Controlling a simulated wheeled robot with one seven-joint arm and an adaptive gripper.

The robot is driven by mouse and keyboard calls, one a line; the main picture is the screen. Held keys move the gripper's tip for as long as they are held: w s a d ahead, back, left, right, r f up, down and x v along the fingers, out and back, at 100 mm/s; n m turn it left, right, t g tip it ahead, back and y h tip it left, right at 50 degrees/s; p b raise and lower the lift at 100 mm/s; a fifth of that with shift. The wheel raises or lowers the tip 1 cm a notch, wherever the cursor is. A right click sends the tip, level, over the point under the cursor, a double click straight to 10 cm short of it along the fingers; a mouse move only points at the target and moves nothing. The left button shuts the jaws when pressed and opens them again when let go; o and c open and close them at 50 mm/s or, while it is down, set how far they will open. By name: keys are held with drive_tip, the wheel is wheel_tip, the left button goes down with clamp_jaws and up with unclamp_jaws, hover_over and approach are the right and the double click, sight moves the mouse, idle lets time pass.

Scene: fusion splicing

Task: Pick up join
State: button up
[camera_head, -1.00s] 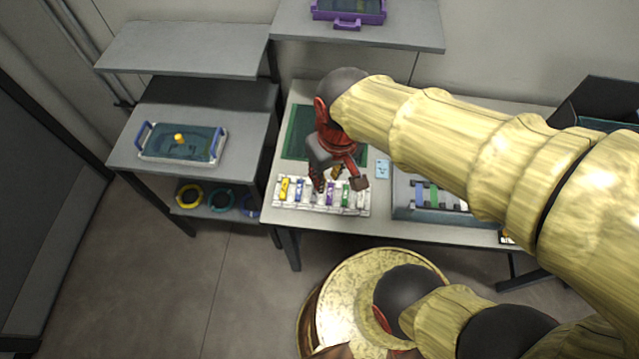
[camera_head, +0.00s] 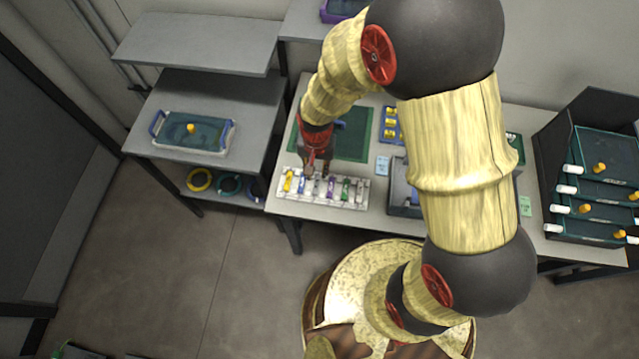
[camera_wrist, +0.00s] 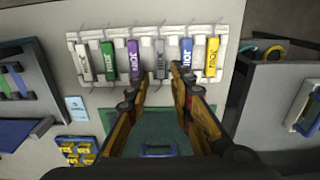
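A white rack (camera_head: 300,198) on the table holds a row of coloured, labelled pieces. In the wrist view they run, left to right, white (camera_wrist: 83,62), green (camera_wrist: 108,60), purple (camera_wrist: 133,58), grey (camera_wrist: 160,58), blue (camera_wrist: 186,52) and yellow (camera_wrist: 211,57). The labels are too small for me to read surely, so I cannot tell which is join. My gripper (camera_wrist: 160,78) is open, its fingertips apart on either side of the grey piece's line. I see no piece held. In the head view my gripper (camera_head: 317,172) is over the rack's left-middle part.
A green mat (camera_head: 352,140) lies behind the rack. A grey tray (camera_head: 400,200) stands right of it, partly hidden by my arm. A blue holder with yellow parts (camera_wrist: 77,150) is nearby.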

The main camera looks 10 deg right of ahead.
sight(316, 184)
wheel_tip(316, 184, down, 8)
drive_tip(key=shift+s+a+r+b, duration=0.15)
drive_tip(key=shift+r+b, duration=0.1)
drive_tip(key=shift+b, duration=0.55)
clamp_jaws()
